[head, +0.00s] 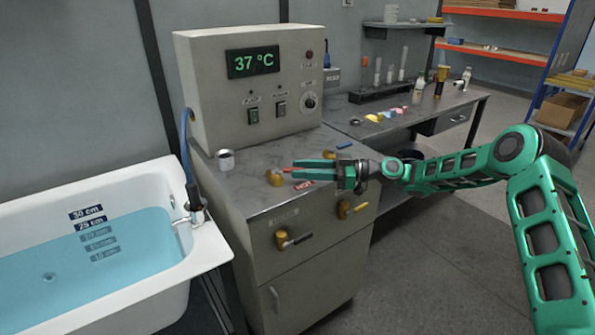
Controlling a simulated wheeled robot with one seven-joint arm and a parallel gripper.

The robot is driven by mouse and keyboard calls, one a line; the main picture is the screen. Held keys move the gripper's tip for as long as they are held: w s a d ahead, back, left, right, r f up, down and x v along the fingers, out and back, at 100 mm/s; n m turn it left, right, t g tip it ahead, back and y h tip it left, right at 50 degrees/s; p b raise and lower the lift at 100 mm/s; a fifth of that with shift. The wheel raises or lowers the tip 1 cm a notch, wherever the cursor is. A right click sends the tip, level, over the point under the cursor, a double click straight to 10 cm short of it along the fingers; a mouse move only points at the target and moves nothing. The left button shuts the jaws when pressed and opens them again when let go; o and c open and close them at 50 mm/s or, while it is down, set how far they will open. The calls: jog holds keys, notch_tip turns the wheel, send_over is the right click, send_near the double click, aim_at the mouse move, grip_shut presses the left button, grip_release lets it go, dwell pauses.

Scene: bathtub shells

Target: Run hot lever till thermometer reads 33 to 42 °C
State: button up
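The thermometer display (253,62) on the grey control box reads 37 °C in green digits. My gripper (297,173) is over the right part of the cabinet top, its green fingers pointing left and spread apart. A brass valve (274,178) with a short red lever (289,170) is just left of the fingertips. The lever's end lies by or between the fingers; I cannot tell whether they touch it. A red HOT label (303,187) lies below the fingers.
A bathtub (205,240) with blue water and depth marks stands at the left. Two brass valves with dark levers, one at left (281,240) and one at right (344,208), are on the cabinet front. A cluttered bench is behind.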

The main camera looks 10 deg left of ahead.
jog(key=w+d, duration=0.1)
jog(key=d, duration=0.7)
jog(key=shift+w+d, duration=0.25)
jog(key=shift+d, duration=0.1)
jog(key=shift+f, duration=0.1)
